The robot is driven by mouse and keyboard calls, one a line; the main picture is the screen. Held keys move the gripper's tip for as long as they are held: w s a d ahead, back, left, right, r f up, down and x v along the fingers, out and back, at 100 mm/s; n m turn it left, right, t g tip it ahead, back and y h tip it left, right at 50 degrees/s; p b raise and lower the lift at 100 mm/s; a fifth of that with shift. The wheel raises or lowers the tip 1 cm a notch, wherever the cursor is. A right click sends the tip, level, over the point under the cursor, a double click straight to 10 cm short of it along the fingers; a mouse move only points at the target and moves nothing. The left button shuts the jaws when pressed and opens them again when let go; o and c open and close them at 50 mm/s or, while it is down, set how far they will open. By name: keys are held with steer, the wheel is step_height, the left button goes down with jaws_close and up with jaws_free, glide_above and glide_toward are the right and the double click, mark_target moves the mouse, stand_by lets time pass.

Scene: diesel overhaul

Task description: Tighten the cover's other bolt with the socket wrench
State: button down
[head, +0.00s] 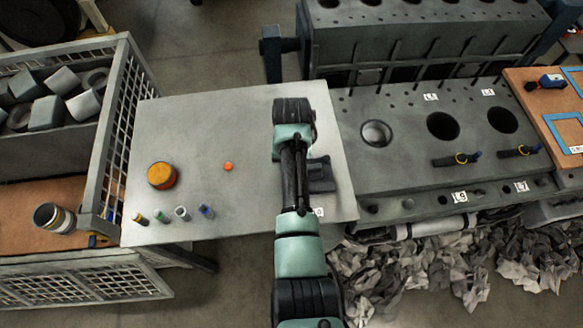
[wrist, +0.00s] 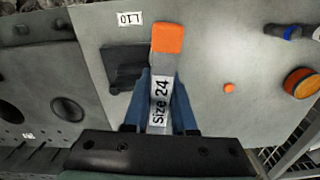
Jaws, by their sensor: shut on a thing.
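My gripper (wrist: 162,84) is shut on a pale grey bar with an orange end, marked "size 24", which looks like the socket wrench (wrist: 168,40). Its blue fingers lie on both sides of the bar, above the grey table. A dark stepped block (wrist: 124,62) stands on the table beside the wrench, near the L10 label; it also shows in the head view (head: 321,176), partly behind my arm. In the head view my arm hides the gripper and wrench. I cannot make out the cover or its bolts with certainty in either view.
The grey table (head: 215,120) is mostly clear left of my arm. An orange-topped can (head: 161,175), a small orange disc (head: 228,167) and several small coloured cylinders (head: 182,213) stand there. A mesh crate (head: 117,110) borders it left; a holed deck (head: 400,165) lies right.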

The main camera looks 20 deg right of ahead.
steer(key=n, duration=0.4)
steer(key=shift+n, duration=1.9)
